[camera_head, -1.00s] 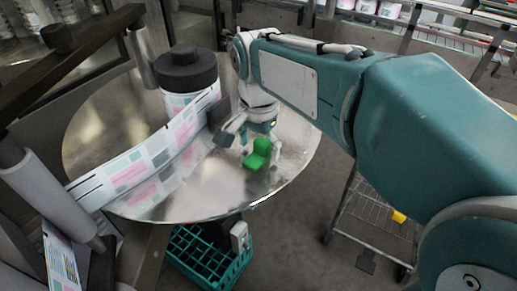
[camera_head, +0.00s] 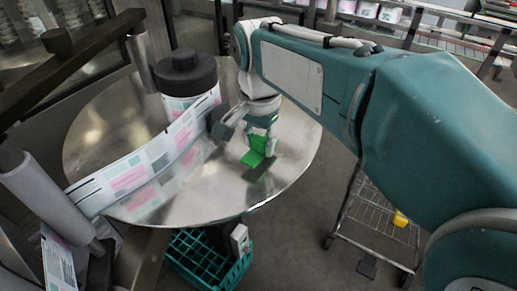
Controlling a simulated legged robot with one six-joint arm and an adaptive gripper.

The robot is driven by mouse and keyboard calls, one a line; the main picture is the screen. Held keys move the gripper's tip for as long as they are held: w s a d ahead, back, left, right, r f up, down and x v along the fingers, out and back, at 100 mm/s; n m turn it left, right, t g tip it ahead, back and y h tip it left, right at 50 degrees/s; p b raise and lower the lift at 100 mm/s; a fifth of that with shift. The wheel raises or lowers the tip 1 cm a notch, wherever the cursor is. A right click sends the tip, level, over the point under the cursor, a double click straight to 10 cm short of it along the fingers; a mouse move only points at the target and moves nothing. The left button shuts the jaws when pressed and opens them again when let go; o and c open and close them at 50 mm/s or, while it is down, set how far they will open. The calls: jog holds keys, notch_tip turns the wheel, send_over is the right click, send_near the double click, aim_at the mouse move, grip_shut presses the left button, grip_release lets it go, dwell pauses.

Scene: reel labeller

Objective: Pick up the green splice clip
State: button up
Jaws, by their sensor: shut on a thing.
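The green splice clip (camera_head: 256,152) is on the right part of the round metal table (camera_head: 215,198), near its front right edge. It looks L-shaped, with an upright part and a flat part. My gripper (camera_head: 261,138) reaches down over it from above and is shut on its upright part. The fingers hide some of the clip's upper part. A dark shadow or reflection shows on the metal below it, and I cannot tell whether the clip touches the table.
A label roll with a black hub (camera_head: 186,72) stands on the table left of my gripper, its printed web (camera_head: 140,170) running to the roller (camera_head: 45,198) at left. A teal crate (camera_head: 205,262) is below the table. A wire cart (camera_head: 375,212) stands at right.

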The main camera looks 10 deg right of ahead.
jog(key=s+a+r, duration=0.3)
jog(key=s+r, duration=0.7)
jog(key=s, duration=0.3)
jog(key=shift+s+a+r, duration=0.3)
jog(key=shift+a+r, duration=0.1)
